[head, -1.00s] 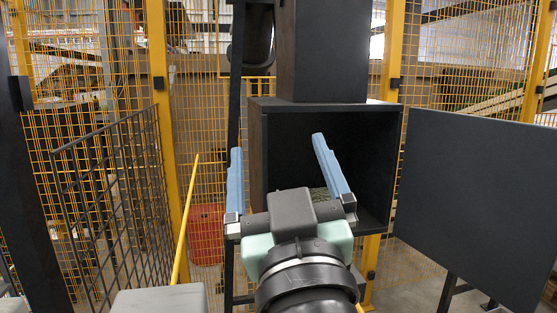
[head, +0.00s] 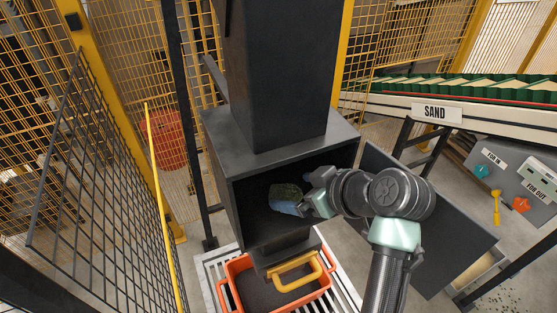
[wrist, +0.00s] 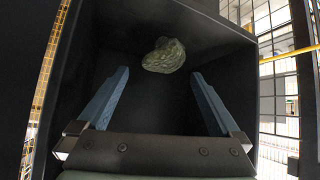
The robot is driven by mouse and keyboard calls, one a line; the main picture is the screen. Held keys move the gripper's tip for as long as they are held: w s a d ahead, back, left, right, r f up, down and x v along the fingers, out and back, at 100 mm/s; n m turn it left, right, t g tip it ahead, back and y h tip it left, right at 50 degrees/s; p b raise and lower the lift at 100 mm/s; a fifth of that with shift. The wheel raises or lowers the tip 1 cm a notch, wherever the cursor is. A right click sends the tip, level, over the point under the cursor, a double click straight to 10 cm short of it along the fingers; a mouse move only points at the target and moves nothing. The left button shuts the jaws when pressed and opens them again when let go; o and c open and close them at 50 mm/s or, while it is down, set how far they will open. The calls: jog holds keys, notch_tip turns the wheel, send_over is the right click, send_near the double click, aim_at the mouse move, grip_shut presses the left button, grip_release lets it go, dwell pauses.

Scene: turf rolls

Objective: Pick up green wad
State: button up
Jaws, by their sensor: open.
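The green wad (head: 287,192) is a rough, dark green lump inside the open dark box (head: 222,165). It also shows in the wrist view (wrist: 164,55), towards the back of the box and beyond my fingertips. My gripper (wrist: 156,80) is open, with its two blue fingers spread and nothing between them. In the head view my gripper (head: 290,207) reaches into the box from the right, with a blue finger close to the wad. I cannot tell whether it touches.
The box's dark door (head: 420,225) stands open on the right. Below the box, an orange crate (head: 232,292) with dark material sits on a slatted stand. A mesh panel (head: 95,170) stands on the left. A conveyor with a SAND sign (head: 436,112) runs at the upper right.

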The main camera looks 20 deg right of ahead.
aim_at(283, 190)
jog(key=shift+r+g+p, duration=0.1)
jog(key=shift+g+p, duration=0.2)
jog(key=shift+p, duration=0.1)
jog(key=shift+w+a+f+y+p, duration=0.3)
jog(key=shift+a+f+p, duration=0.05)
jog(key=shift+f, duration=0.1)
jog(key=p+x, duration=0.3)
jog(key=x, duration=0.2)
jog(key=shift+w+r, duration=0.1)
jog(key=shift+r, duration=0.05)
jog(key=shift+w+a+f, duration=0.15)
jog(key=shift+w+f, duration=0.2)
jog(key=shift+f, duration=0.1)
jog(key=shift+c, duration=0.3)
jog(key=c, duration=1.4)
jog(key=shift+r, duration=0.2)
